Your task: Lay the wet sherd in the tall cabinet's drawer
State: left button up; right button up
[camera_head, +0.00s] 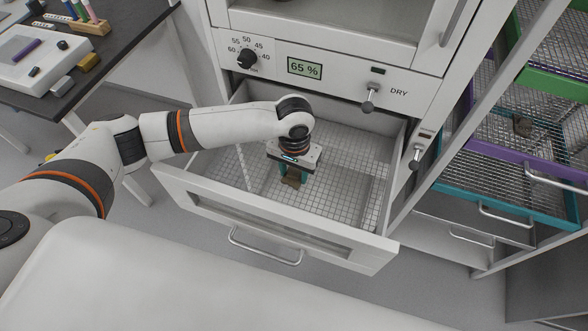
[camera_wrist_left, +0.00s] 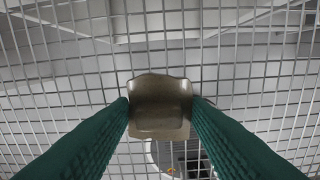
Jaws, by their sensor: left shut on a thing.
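The tall cabinet's drawer (camera_head: 345,190) is pulled open and has a wire mesh floor. My left gripper (camera_head: 291,179) reaches down inside it. The gripper is shut on a small brown sherd (camera_head: 291,182), low over the mesh. In the left wrist view the sherd (camera_wrist_left: 160,107) sits between the two green fingers, with the mesh (camera_wrist_left: 60,75) behind it. I cannot tell whether the sherd touches the mesh. My right gripper does not show.
Above the drawer are a dial (camera_head: 247,58), a 65 % display (camera_head: 304,67) and a DRY lever (camera_head: 370,95). A rack with coloured mesh trays (camera_head: 500,165) stands at the right. A dark-topped table (camera_head: 130,28) with tools stands at the left.

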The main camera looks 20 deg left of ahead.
aim_at(294, 173)
pick_arm(q)
jog(key=o, duration=1)
notch_tip(294, 173, up, 12)
jog(key=shift+w+r+p, duration=0.1)
jog(key=shift+p, duration=0.55)
